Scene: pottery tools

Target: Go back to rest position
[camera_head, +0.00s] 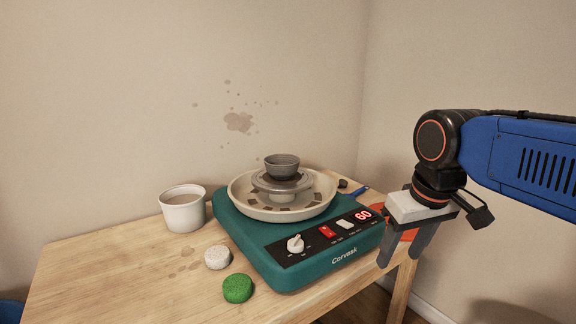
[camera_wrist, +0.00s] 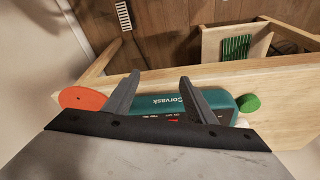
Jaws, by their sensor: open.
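My gripper (camera_head: 402,252) hangs at the right front corner of the table, fingers pointing down and apart. Nothing is between its fingers. In the wrist view my gripper (camera_wrist: 157,88) is also open, with the teal pottery wheel (camera_wrist: 165,104) seen beyond its fingers. In the head view the teal pottery wheel (camera_head: 275,247) stands on the table to the left of my gripper. A small dark grey bowl (camera_head: 282,168) sits on the wheel head, inside the cream splash pan (camera_head: 246,208).
A white cup (camera_head: 183,211), a whitish round sponge (camera_head: 217,257) and a green sponge (camera_head: 237,289) are on the wooden table (camera_head: 110,262) at left. An orange-red disc (camera_wrist: 83,99) lies by the table's edge near my gripper. A blue-handled tool (camera_head: 355,192) lies behind the wheel.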

